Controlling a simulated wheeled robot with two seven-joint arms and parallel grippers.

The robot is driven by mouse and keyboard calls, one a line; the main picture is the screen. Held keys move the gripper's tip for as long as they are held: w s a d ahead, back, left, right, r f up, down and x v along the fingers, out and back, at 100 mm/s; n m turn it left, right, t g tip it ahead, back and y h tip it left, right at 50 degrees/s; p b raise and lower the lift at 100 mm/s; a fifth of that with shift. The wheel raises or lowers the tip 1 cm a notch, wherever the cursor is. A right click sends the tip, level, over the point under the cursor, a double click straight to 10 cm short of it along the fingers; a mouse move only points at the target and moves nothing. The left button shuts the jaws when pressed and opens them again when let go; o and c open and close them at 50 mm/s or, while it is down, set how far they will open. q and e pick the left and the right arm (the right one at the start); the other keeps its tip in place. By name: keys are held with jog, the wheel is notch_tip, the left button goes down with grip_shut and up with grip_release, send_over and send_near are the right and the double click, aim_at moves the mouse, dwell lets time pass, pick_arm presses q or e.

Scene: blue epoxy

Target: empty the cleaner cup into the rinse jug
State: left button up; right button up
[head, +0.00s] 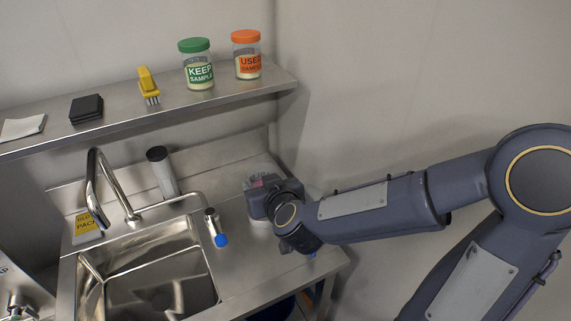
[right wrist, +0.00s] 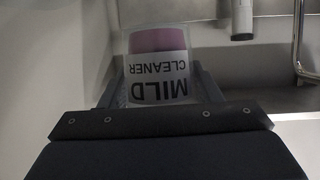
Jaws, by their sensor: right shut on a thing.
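The cleaner cup (right wrist: 158,68) is a clear cup with pink-purple contents and a white MILD CLEANER label, upside down in the right wrist view. My right gripper (right wrist: 160,92) is shut on it, with a finger on each side. In the head view the right gripper (head: 268,200) is over the counter right of the sink, mostly hiding what it holds. A clear vessel with a pinkish patch (head: 262,178) shows just behind it; I cannot tell whether this is the cup or the rinse jug. I cannot make out the jug elsewhere. My left gripper is not in view.
The steel sink (head: 150,268) has a tall faucet (head: 112,190). A small metal item with a blue end (head: 221,240) lies on the counter between sink and gripper. A grey cylinder (head: 162,172) stands behind. The shelf holds green-lidded (head: 198,70) and orange-lidded (head: 246,58) jars and a yellow brush (head: 148,85).

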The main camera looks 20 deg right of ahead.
jog(key=shift+d+r, duration=0.15)
jog(key=shift+d, duration=0.3)
jog(key=shift+d+b, duration=0.15)
jog(key=shift+b, duration=0.2)
jog(key=d+m+y+b, duration=0.1)
jog(key=m+y+b, duration=0.1)
jog(key=b, duration=0.5)
jog(key=d+m+t+y+b, duration=0.1)
jog(key=m+b, duration=0.3)
jog(key=b, duration=0.3)
jog(key=d+f+m+y+b, duration=0.1)
jog(key=d+m+y+b, duration=0.1)
jog(key=b, duration=0.5)
jog(key=shift+s+m+t+y+b, duration=0.15)
jog(key=shift+m+t+y+b, duration=0.2)
jog(key=shift+m, duration=0.45)
jog(key=shift+f, duration=0.1)
